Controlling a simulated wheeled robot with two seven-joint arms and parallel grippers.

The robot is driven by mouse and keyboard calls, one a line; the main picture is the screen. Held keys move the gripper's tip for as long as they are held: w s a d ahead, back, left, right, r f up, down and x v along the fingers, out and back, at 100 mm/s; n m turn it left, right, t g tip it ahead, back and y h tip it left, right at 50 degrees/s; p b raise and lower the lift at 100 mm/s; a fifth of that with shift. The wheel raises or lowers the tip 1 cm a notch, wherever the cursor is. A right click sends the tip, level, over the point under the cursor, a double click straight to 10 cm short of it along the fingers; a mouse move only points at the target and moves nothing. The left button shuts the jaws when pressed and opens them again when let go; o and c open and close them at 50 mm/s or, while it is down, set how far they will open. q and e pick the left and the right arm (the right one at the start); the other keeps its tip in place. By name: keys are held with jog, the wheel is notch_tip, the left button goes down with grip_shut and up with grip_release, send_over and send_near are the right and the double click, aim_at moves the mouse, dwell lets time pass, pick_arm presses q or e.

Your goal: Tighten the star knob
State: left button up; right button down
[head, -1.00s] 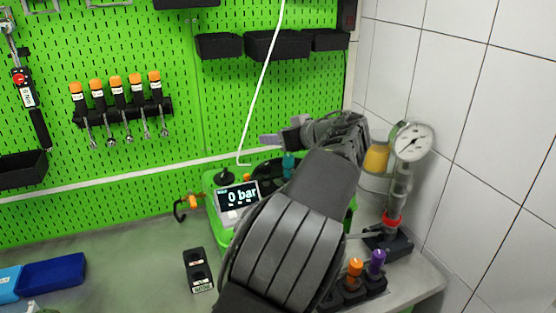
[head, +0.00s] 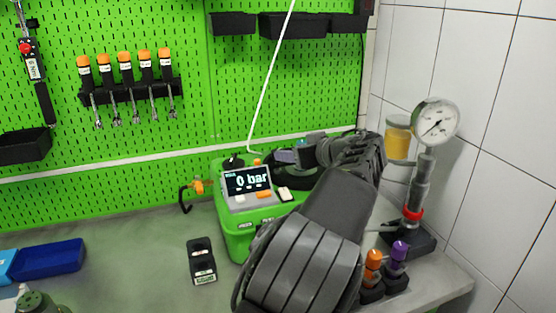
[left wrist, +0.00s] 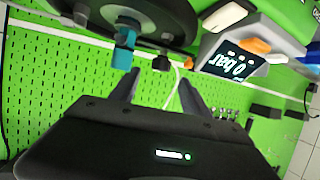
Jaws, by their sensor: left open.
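The green pump unit (head: 240,240) stands on the bench, its display (head: 247,181) reading 0 bar. The display also shows tilted in the left wrist view (left wrist: 238,60). A round black wheel-like part (left wrist: 160,12) with a teal piece (left wrist: 123,48) and a small black knob (left wrist: 162,63) lies ahead of the fingers there. I cannot tell for certain which part is the star knob. My left gripper (head: 285,156) is over the unit's back right; its arm hides part of the unit. Its fingers (left wrist: 159,82) are apart and empty, a little short of the teal piece. My right gripper is out of view.
A pressure gauge (head: 435,122) on a column stands to the right near the tiled wall. Orange (head: 373,262) and purple (head: 398,255) capped parts sit before it. A black block (head: 201,262) and blue tray (head: 48,264) lie left. The pegboard rises behind.

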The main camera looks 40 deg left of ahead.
pick_arm(q)
jog(key=shift+s+r, duration=0.1)
jog(key=shift+w+a+f+p, duration=0.2)
jog(key=shift+w+a+p, duration=0.1)
jog(key=shift+a, duration=0.3)
jog(key=p+x, duration=0.2)
jog(key=x, duration=0.3)
jog(key=shift+w+a+f, duration=0.1)
jog(key=shift+a+f, duration=0.05)
jog(key=shift+a, duration=0.2)
jog(key=shift+w+a+f, duration=0.1)
jog(key=shift+a+f, duration=0.15)
jog(key=shift+c, duration=0.5)
grip_shut()
